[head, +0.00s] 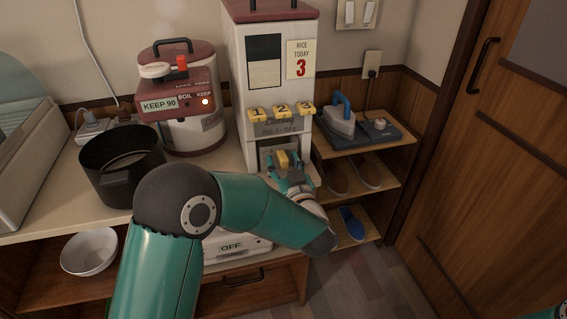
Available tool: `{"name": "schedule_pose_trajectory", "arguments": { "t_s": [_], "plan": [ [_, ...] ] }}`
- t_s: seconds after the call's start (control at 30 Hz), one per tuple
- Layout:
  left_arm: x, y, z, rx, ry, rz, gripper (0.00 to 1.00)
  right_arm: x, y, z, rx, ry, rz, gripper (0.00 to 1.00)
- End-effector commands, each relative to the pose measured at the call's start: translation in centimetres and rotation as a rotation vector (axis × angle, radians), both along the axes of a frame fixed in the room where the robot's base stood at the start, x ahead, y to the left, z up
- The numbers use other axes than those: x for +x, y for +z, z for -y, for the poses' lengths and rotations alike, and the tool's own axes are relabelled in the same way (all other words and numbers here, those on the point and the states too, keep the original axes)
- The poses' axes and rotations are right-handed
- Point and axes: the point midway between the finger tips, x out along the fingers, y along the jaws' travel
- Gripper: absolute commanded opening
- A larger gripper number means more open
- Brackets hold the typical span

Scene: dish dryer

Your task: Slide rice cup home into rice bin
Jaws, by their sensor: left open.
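The rice bin (265,92) is a tall white dispenser with a dark red lid and several yellow numbered keys, standing at the right end of the counter. Near its foot is a dark opening (265,150). A yellow part (283,158), which looks like the rice cup's handle, shows at this opening. My left gripper (289,168) is open at the opening, with its fingers close around the yellow part; whether they touch it I cannot tell. The rest of the cup is hidden behind the gripper and bin front. My right gripper is out of view.
A red-and-white water boiler (188,100) and a black pot (119,160) stand to the left. A shelf (385,150) to the right holds an iron (340,117), with slippers (370,174) below. A wooden door (500,150) closes the right side.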

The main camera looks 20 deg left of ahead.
Motion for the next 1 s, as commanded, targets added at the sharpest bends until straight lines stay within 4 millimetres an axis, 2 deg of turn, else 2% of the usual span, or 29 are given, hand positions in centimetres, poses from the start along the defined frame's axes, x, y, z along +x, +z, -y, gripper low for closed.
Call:
{"name": "schedule_pose_trajectory", "arguments": {
  "t_s": [0.27,0.7,0.83,1.0],
  "plan": [
    [-0.9,-0.1,0.7,-0.001,-0.001,-0.002,0.51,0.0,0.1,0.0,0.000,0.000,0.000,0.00],
    [-7.5,-0.1,5.4,0.002,-0.005,-0.001,0.51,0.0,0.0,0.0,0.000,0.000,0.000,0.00],
    [-8.9,-0.1,6.4,0.000,-0.003,-0.001,0.51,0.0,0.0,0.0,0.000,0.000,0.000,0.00],
    [-9.7,-0.2,6.9,0.001,0.000,-0.001,0.51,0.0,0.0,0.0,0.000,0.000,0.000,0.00]
  ]
}}
